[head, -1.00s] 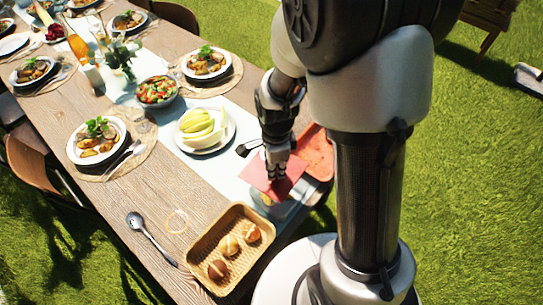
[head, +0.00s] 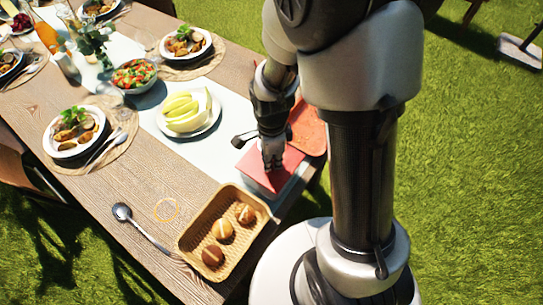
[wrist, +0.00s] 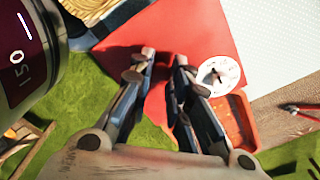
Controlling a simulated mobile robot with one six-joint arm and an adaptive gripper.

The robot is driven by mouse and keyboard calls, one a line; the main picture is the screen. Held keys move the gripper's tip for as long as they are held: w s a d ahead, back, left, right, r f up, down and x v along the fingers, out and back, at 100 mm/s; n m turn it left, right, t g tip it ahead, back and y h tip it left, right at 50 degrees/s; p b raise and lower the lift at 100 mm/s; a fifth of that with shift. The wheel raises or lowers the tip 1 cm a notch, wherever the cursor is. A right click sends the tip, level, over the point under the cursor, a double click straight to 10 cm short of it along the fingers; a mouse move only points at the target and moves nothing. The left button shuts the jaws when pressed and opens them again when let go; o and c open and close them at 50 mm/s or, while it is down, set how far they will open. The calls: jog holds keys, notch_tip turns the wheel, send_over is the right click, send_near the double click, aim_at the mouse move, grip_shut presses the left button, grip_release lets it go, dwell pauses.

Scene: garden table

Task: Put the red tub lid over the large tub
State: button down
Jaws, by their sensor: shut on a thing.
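The red tub lid (head: 284,160) is a flat red square, and it fills the upper middle of the wrist view (wrist: 195,35). My gripper (head: 272,166) points down onto its top. In the wrist view the two fingertips (wrist: 164,57) stand a little apart over the lid, and what they grip between them is hard to see. The large tub (head: 262,187) is beneath the lid and mostly hidden by it. Only a strip of its side shows at the front. I cannot tell whether the lid is fully seated.
A wicker basket (head: 187,243) with bread rolls stands front left of the lid. A red-orange tray (head: 308,125) lies close behind it. A plate of melon (head: 205,128) and a spoon (head: 140,226) lie to the left. The table edge is close on the right.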

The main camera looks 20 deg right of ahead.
jog(key=shift+f, duration=0.5)
jog(key=shift+f+b, duration=0.5)
jog(key=shift+b, duration=0.1)
jog(key=c, duration=1.4)
grip_release()
jog(key=shift+r, duration=0.15)
notch_tip(320, 180, up, 12)
jog(key=shift+f, duration=0.1)
